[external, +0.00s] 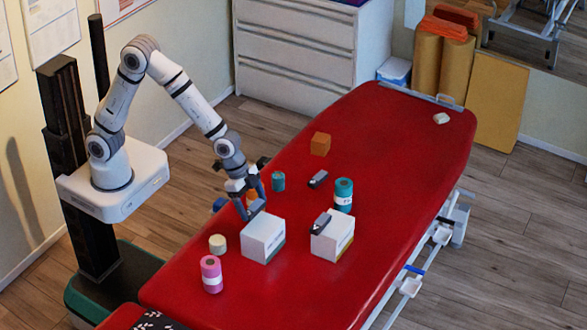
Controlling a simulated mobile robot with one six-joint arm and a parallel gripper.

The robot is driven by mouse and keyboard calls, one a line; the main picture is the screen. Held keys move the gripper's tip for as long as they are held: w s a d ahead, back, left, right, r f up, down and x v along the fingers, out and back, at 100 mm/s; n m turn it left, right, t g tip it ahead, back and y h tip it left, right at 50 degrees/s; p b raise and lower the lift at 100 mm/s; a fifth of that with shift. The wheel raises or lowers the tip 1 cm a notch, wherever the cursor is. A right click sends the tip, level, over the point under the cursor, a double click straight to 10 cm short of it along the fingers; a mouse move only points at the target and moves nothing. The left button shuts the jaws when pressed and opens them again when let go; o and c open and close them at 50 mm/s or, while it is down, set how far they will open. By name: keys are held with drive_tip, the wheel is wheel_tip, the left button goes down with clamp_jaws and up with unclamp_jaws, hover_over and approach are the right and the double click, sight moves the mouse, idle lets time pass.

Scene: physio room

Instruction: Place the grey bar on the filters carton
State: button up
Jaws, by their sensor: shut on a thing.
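My gripper (252,207) points down over the back edge of the left white carton and is shut on a grey bar (259,206). The bar is at the height of the carton's top; I cannot tell whether it touches it. The left white carton (263,241) has a dark green lower stripe. A second white carton (334,240), with a yellowish lower stripe, stands to its right with a dark grey bar (321,223) lying on top. The carton lettering is too small to read, so I cannot tell which is the filters carton. Another dark bar (318,180) lies farther back.
On the red couch (400,150) stand a teal roll (343,196), a small teal cylinder (278,182), an orange block (320,144), a pink roll (211,274) and a cream cylinder (218,244). Orange and blue things are partly hidden by my gripper. The couch's far end is mostly clear.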

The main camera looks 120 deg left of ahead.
sight(249, 207)
drive_tip(key=shift+f, duration=2.05)
drive_tip(key=shift+f, duration=0.1)
drive_tip(key=o, duration=0.9)
drive_tip(key=shift+b, duration=0.3)
drive_tip(key=shift+r, duration=0.3)
drive_tip(key=v, duration=1.2)
drive_tip(key=s+d+r, duration=0.2)
drive_tip(key=s+d, duration=0.1)
drive_tip(key=s, duration=0.5)
drive_tip(key=s+d+r+g, duration=0.1)
drive_tip(key=s+d+r, duration=0.1)
drive_tip(key=s, duration=0.6)
drive_tip(key=s+d+r, duration=0.2)
drive_tip(key=s+d, duration=0.1)
drive_tip(key=s, duration=0.5)
drive_tip(key=shift+d+g, duration=0.3)
drive_tip(key=shift+g, duration=0.1)
